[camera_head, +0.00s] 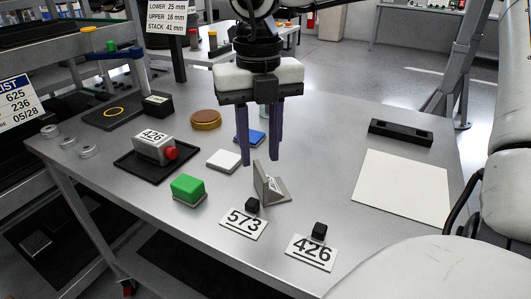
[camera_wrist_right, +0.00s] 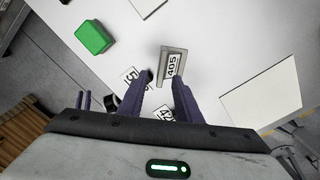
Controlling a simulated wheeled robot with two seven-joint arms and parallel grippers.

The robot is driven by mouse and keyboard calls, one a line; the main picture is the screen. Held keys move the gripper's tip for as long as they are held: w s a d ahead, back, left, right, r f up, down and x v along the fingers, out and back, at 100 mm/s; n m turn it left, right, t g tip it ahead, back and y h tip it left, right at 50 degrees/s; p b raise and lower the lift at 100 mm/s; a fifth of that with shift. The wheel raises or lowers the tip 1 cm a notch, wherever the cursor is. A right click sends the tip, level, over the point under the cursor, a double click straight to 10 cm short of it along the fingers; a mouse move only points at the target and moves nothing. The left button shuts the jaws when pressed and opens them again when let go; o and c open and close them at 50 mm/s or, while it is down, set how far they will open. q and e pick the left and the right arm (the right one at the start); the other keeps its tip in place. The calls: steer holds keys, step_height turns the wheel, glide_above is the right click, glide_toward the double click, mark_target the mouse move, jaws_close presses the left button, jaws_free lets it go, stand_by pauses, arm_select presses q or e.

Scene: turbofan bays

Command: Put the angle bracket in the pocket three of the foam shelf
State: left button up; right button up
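The grey angle bracket (camera_head: 273,191) stands on the table near the middle, with one flange upright and one flat. In the right wrist view the bracket (camera_wrist_right: 172,63) carries a label reading 405. My right gripper (camera_head: 260,161) points down with its two purple fingers apart and empty, its tips just above and behind the bracket. In the right wrist view the gripper (camera_wrist_right: 158,80) has the bracket just beyond its fingertips. My left gripper is not in view. I cannot make out the foam shelf or its pockets.
Number plates 573 (camera_head: 244,223) and 426 (camera_head: 312,252) lie in front of the bracket. A white sheet (camera_head: 403,187) and a black holder (camera_head: 400,133) are right.

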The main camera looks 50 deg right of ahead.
mark_target(260, 170)
steer(key=f, duration=0.4)
steer(key=shift+w+d+f, duration=0.2)
steer(key=shift+f, duration=0.05)
steer(key=shift+c, duration=0.2)
jaws_close()
stand_by(1.0)
